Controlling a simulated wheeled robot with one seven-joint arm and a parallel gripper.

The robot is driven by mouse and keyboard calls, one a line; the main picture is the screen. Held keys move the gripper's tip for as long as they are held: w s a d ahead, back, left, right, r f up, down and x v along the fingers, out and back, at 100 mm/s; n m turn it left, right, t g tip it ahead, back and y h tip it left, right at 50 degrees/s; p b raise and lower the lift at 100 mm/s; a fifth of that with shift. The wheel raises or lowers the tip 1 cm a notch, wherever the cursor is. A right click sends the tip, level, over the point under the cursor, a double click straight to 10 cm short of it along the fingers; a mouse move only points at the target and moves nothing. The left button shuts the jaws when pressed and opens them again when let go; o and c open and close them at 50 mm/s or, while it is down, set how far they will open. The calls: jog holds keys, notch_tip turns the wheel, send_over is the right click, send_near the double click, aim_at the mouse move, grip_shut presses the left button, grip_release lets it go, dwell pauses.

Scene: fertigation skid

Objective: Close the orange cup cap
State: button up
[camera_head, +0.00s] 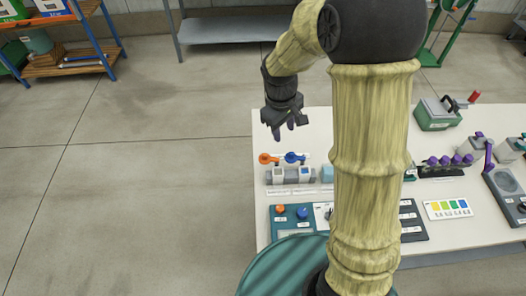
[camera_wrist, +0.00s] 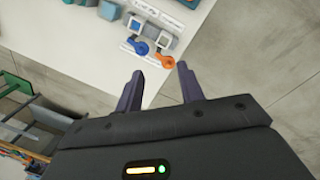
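The orange cup cap (camera_head: 267,158) is swung back off its small grey cup (camera_head: 278,175), on the table's left part. In the wrist view the orange cap (camera_wrist: 163,62) hangs out toward the near table edge, beside its square cup (camera_wrist: 165,41). A blue cap (camera_head: 293,157) on the neighbouring cup (camera_head: 305,174) also stands open, and it shows in the wrist view (camera_wrist: 141,47). My gripper (camera_head: 284,127) is above the table's far left edge, apart from the caps. In the wrist view its two fingers (camera_wrist: 158,78) are spread with nothing between them.
The white table (camera_head: 268,129) carries a panel with orange and blue knobs (camera_head: 290,222), a purple-topped vial rack (camera_head: 447,170), a colour card (camera_head: 447,209) and a green device (camera_head: 437,118). Shelving (camera_head: 70,60) stands far left. The floor left of the table is clear.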

aim_at(265, 154)
jog(key=w+a+f+n+h, duration=0.1)
jog(key=w+a+f+n, duration=0.2)
jog(key=w+a+n, duration=0.1)
jog(key=w+a+f+n+g+h, duration=0.1)
jog(key=w+a+f+n+h, duration=0.1)
jog(key=w+a+f+n, duration=0.2)
jog(key=w+a, duration=0.2)
jog(key=a, duration=0.1)
jog(key=shift+a+f, duration=0.15)
jog(key=shift+a, duration=0.2)
jog(key=shift+w+f, duration=0.1)
jog(key=p+x, duration=0.5)
jog(key=x, duration=1.2)
jog(key=shift+d, duration=0.25)
grip_shut()
